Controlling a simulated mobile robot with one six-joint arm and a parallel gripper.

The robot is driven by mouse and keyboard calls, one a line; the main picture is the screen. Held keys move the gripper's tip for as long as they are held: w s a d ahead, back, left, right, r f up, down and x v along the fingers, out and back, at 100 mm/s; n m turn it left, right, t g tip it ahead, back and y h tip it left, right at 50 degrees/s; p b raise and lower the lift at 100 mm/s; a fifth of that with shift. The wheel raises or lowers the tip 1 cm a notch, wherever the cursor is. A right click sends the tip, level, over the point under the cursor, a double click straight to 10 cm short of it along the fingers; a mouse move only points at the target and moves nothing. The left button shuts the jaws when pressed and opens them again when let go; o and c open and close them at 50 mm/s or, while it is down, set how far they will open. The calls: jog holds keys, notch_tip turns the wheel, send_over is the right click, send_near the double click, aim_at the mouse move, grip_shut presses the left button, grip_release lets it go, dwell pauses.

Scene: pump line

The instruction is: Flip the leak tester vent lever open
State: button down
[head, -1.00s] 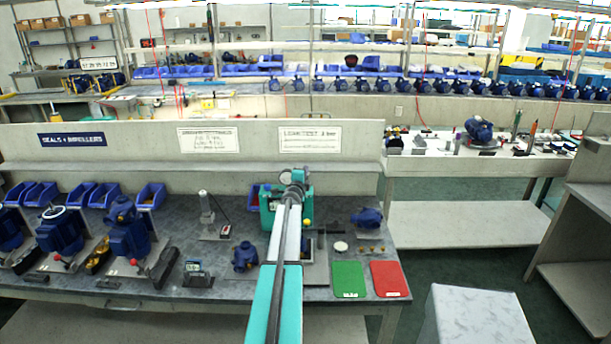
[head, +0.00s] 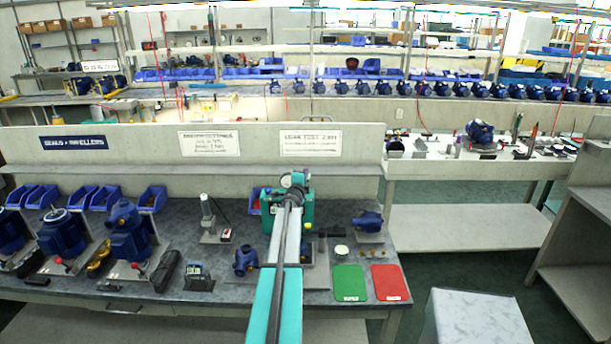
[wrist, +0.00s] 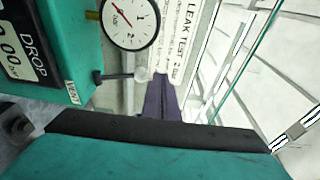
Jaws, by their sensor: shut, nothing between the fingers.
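The leak tester is a teal box (head: 307,212) at the back of the near bench, partly hidden behind my arm in the head view. In the wrist view its teal body (wrist: 65,50) fills the upper left, with a round white gauge (wrist: 130,22) and a small VENT label (wrist: 72,92). The vent lever (wrist: 120,77) has a dark stem sticking out sideways from the box edge and a pale round knob at its end. My gripper (wrist: 158,88) shows as dark, shut fingers just right of and below the knob. I cannot tell whether they touch it.
Blue pumps (head: 130,235) on stands fill the bench's left side. A small blue pump (head: 367,222) stands right of the tester. A green mat (head: 349,282) and a red mat (head: 390,282) lie at the front right. A LEAK TEST sign (head: 310,142) hangs behind.

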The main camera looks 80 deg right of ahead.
jog(key=a+r+p, duration=0.1)
jog(key=a+r, duration=0.6)
jog(key=a, duration=0.3)
jog(key=shift+a+r+p, duration=0.25)
jog(key=shift+a+p, duration=0.1)
jog(key=shift+a, duration=0.05)
dwell(0.6)
